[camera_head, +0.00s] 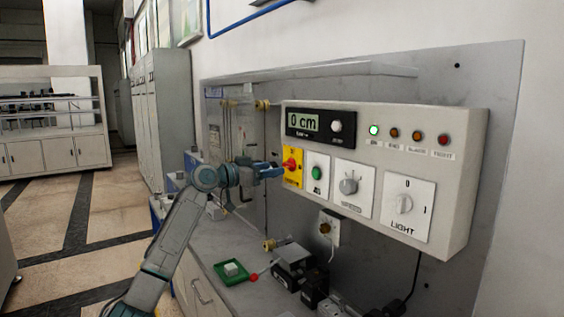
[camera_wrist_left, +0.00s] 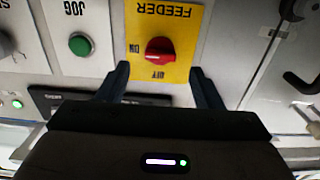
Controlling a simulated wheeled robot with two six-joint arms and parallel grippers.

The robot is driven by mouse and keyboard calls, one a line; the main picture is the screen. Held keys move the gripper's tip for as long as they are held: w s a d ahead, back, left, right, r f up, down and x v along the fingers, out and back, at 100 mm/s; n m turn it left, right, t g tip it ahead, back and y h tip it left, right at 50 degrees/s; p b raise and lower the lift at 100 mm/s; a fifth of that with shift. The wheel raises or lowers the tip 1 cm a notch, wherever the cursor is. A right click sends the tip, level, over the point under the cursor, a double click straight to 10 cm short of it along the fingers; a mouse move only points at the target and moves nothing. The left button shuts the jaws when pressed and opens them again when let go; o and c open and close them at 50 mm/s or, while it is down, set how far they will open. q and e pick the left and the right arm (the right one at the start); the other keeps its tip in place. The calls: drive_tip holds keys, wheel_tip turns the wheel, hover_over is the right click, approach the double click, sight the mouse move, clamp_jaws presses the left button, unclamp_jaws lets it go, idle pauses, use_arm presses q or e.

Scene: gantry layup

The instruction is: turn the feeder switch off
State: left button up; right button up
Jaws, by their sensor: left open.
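The feeder switch is a red rotary knob (camera_head: 291,165) on a yellow plate at the left end of the control box. In the left wrist view the red knob (camera_wrist_left: 160,50) sits on the yellow plate (camera_wrist_left: 185,22), whose FEEDER, ON and OFF labels appear upside down. Its handle looks roughly horizontal there, with ON to its left and OFF below it. My left gripper (camera_head: 277,169) is open in front of the knob. In the wrist view its fingers (camera_wrist_left: 159,78) stand to either side of the knob, apparently not touching it. My right gripper is not in view.
A green JOG button (camera_head: 316,173) is close beside the switch, then a speed dial (camera_head: 348,186) and LIGHT switch (camera_head: 404,203). A display (camera_head: 303,123) reads 0 cm above. A green lamp (camera_head: 374,130) is lit. A green tray (camera_head: 231,281) lies on the bench below.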

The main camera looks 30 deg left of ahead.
sight(285, 166)
use_arm(q)
drive_tip(key=shift+p+x, duration=0.65)
drive_tip(key=shift+x, duration=1.6)
drive_tip(key=c, duration=1)
